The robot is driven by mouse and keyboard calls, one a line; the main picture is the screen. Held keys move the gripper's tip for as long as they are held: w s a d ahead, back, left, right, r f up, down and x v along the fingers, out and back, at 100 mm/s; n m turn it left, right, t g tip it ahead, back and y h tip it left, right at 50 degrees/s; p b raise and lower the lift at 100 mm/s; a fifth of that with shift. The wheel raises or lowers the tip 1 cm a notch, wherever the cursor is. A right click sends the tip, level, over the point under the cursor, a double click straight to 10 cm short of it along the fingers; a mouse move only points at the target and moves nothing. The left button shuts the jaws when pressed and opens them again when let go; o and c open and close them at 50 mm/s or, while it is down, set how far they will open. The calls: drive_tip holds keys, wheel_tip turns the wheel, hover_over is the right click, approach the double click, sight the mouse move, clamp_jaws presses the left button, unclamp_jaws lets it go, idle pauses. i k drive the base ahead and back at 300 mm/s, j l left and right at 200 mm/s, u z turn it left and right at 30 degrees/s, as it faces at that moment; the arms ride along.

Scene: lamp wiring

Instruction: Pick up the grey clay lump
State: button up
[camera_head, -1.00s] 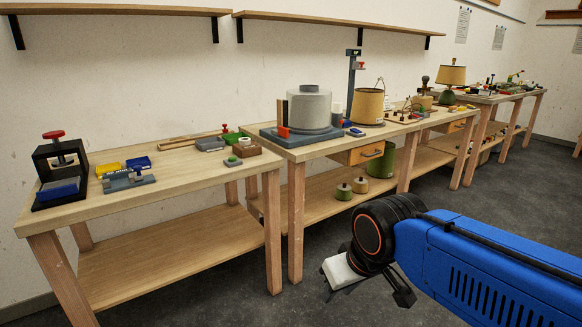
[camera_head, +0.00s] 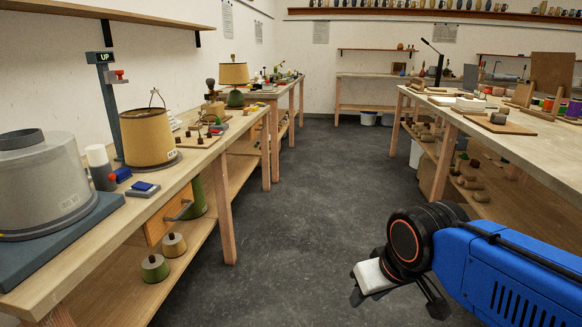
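My gripper (camera_head: 398,300) hangs low over the floor in the lower right of the head view, at the end of my blue arm. Its two dark fingers stand apart with floor showing between them, and I see nothing held there. A small dark grey lump (camera_head: 498,117) sits on a wooden board on the right-hand table, far beyond my gripper. I cannot tell for sure whether it is the grey clay lump. Several brownish and grey lumps (camera_head: 470,183) lie on the shelf under that table, too small to tell apart.
The right-hand table (camera_head: 545,137) holds boards, pale slabs and coloured pots. The left bench (camera_head: 140,212) carries a grey drum (camera_head: 40,185) and a lampshade (camera_head: 148,137). Open dark floor (camera_head: 300,200) runs between the benches to the far wall.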

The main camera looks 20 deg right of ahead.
sight(500, 118)
drive_tip(key=i+l+z, duration=0.15)
drive_tip(key=i+z, duration=0.25)
drive_tip(key=i+l+z, duration=0.1)
drive_tip(key=i+z, duration=0.15)
drive_tip(key=z, duration=0.15)
drive_tip(key=i+z, duration=0.4)
drive_tip(key=i+j+z, duration=0.15)
drive_tip(key=z, duration=0.25)
drive_tip(key=i+z, duration=0.25)
drive_tip(key=i+j+z, duration=0.15)
drive_tip(key=i+j, duration=0.2)
drive_tip(key=j, duration=0.2)
